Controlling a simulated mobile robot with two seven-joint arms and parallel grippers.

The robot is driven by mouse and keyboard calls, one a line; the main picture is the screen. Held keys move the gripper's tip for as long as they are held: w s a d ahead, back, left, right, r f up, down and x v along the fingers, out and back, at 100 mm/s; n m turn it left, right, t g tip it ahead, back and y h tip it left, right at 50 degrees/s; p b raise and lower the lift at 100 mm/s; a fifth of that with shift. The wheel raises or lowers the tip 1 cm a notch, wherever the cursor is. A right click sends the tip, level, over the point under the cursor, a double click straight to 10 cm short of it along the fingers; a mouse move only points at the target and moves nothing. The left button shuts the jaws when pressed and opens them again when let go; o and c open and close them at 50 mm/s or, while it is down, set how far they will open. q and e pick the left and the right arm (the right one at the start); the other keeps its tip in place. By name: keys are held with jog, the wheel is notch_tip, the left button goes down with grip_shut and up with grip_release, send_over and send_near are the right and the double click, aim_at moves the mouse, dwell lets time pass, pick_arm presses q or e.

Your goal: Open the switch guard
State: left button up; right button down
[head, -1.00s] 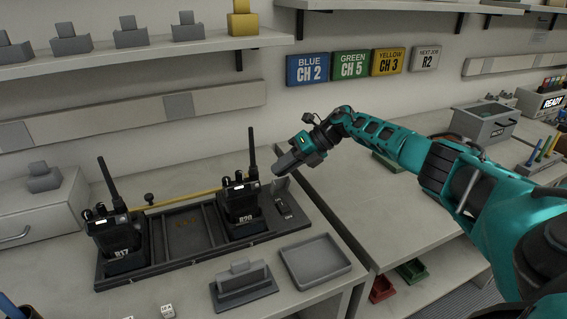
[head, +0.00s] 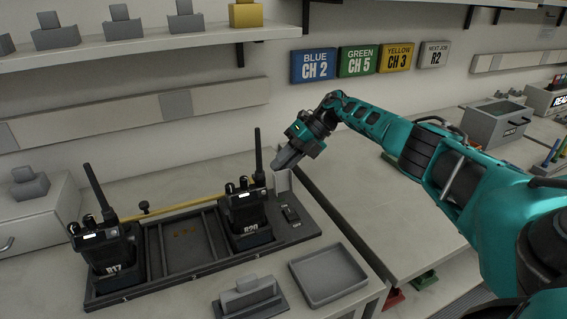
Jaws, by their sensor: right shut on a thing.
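The switch guard (head: 284,181) is a pale flap at the right end of the dark charging dock (head: 180,285). It stands about upright, behind the small dark switch (head: 291,214), which shows uncovered. My right gripper (head: 277,166) reaches in from the right and is shut on the top edge of the guard. Its fingers hide part of that edge. My left gripper is out of view.
Two radios, R17 (head: 106,252) and R20 (head: 246,215), stand in the dock with tall antennas; R20 is just left of the guard. A grey tray (head: 328,276) and a grey block on a base (head: 248,296) lie in front. Channel signs hang on the wall.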

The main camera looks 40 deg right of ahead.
jog(key=shift+w, duration=0.1)
jog(key=c, duration=1.1)
grip_release()
jog(key=v, duration=1.3)
jog(key=shift+b, duration=0.35)
jog(key=shift+f, duration=0.15)
